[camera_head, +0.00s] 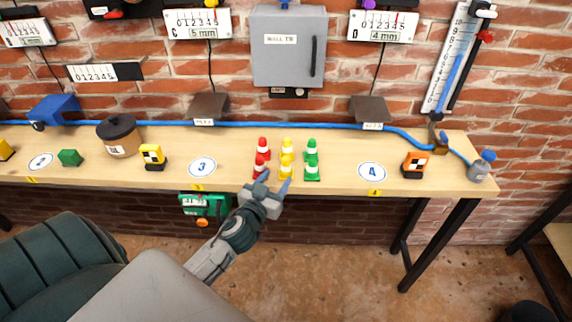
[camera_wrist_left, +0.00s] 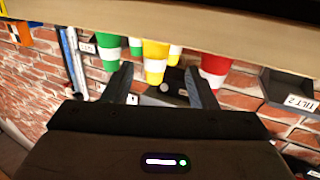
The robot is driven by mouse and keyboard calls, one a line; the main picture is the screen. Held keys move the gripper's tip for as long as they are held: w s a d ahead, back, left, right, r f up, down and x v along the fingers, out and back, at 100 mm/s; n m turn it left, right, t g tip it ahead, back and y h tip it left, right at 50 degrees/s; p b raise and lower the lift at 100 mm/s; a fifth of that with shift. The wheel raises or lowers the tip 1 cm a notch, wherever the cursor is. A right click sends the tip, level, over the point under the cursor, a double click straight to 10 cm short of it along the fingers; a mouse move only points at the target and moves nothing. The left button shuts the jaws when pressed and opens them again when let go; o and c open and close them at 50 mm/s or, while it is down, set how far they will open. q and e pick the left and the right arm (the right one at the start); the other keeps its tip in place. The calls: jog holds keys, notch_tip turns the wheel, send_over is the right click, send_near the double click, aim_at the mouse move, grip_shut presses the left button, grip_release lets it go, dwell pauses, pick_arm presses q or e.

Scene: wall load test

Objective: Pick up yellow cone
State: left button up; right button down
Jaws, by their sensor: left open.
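Two yellow cones with white bands stand one behind the other on the wooden bench, the front one (camera_head: 286,170) near the front edge. The yellow cone also shows in the left wrist view (camera_wrist_left: 155,62), framed between my fingers. Red cones (camera_head: 261,168) stand to its left and green cones (camera_head: 312,171) to its right in the head view. My left gripper (camera_head: 275,182) is open and empty, at the bench's front edge just short of the front yellow cone. In the left wrist view my left gripper (camera_wrist_left: 158,78) has its fingers apart. My right gripper is not seen.
The bench (camera_head: 340,150) also holds round labels 3 (camera_head: 202,167) and 4 (camera_head: 372,172), a yellow marked block (camera_head: 152,157), an orange marked block (camera_head: 415,164) and a lidded pot (camera_head: 119,137). A blue hose (camera_head: 330,124) runs along the wall behind. A green device (camera_head: 203,204) hangs below the edge.

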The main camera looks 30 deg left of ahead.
aim_at(284, 167)
pick_arm(q)
jog(key=shift+w, duration=0.65)
jog(key=shift+w+r+p, duration=0.25)
jog(key=shift+w+p, duration=0.05)
jog(key=shift+p, duration=0.25)
jog(key=w+p, duration=0.1)
jog(key=w, duration=0.1)
jog(key=w+p, duration=0.1)
jog(key=w, duration=0.1)
jog(key=shift+a+r+p, duration=0.2)
jog(key=shift+r+p, duration=0.1)
jog(key=shift+p, duration=0.05)
jog(key=shift+w+f, duration=0.15)
jog(key=shift+w, duration=0.15)
jog(key=shift+c, duration=0.2)
jog(key=c, duration=1)
